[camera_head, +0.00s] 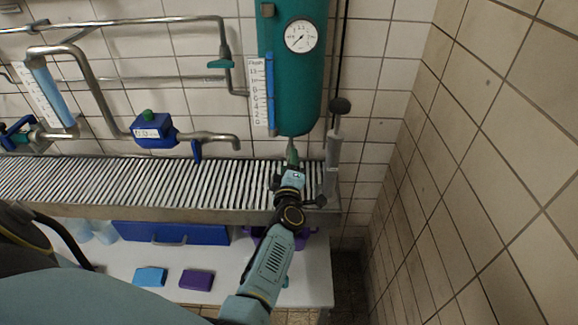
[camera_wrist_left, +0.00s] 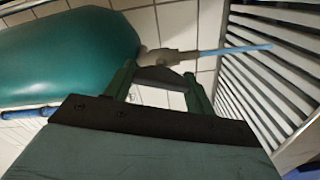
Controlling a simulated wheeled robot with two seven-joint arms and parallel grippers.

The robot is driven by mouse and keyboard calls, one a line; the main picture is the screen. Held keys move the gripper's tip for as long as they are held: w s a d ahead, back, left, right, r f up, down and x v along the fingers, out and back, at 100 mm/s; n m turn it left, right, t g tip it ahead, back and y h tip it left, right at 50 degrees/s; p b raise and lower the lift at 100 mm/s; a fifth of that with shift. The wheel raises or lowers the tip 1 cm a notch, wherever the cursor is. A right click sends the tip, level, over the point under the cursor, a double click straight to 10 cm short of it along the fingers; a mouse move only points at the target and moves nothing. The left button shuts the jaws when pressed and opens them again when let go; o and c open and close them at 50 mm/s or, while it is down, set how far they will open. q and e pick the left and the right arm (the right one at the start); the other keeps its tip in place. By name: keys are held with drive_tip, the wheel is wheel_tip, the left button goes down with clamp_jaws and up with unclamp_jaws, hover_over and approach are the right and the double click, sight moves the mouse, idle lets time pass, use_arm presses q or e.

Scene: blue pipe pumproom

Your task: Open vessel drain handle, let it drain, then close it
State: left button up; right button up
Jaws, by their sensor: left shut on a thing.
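The green vessel (camera_head: 297,85) hangs on the tiled wall with a round gauge (camera_head: 301,36) on its front. In the left wrist view the vessel (camera_wrist_left: 65,58) fills the upper left. My left gripper (camera_head: 292,160) is just under the vessel's bottom outlet. In the left wrist view its two fingers (camera_wrist_left: 158,78) are shut around the dark grey drain handle (camera_wrist_left: 160,76). A pale valve body (camera_wrist_left: 170,57) joins the handle. A thin light-blue streak (camera_wrist_left: 240,49), which looks like water, runs from the valve to the slatted grate. The handle is hidden in the head view.
The slatted grate (camera_head: 130,180) runs along the wall below the pipes. A grey hand pump with a black knob (camera_head: 340,106) stands right of my gripper. A blue box (camera_head: 170,232) and blue and purple pieces lie below. The tiled wall at right is bare.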

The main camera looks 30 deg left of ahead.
use_arm(q)
drive_tip(key=n, duration=0.3)
drive_tip(key=shift+f+b, duration=0.2)
drive_tip(key=shift+b, duration=0.15)
drive_tip(key=shift+n, duration=0.9)
use_arm(e)
drive_tip(key=shift+d+f, duration=0.55)
drive_tip(key=shift+d, duration=0.2)
drive_tip(key=shift+a, duration=0.15)
use_arm(q)
drive_tip(key=o, duration=1)
use_arm(e)
drive_tip(key=shift+a, duration=0.2)
use_arm(q)
drive_tip(key=shift+r, duration=0.1)
drive_tip(key=shift+p+v, duration=0.35)
drive_tip(key=shift+v, duration=6.4)
use_arm(e)
drive_tip(key=shift+a+r, duration=0.45)
drive_tip(key=shift+a, duration=0.2)
drive_tip(key=shift+d, duration=0.3)
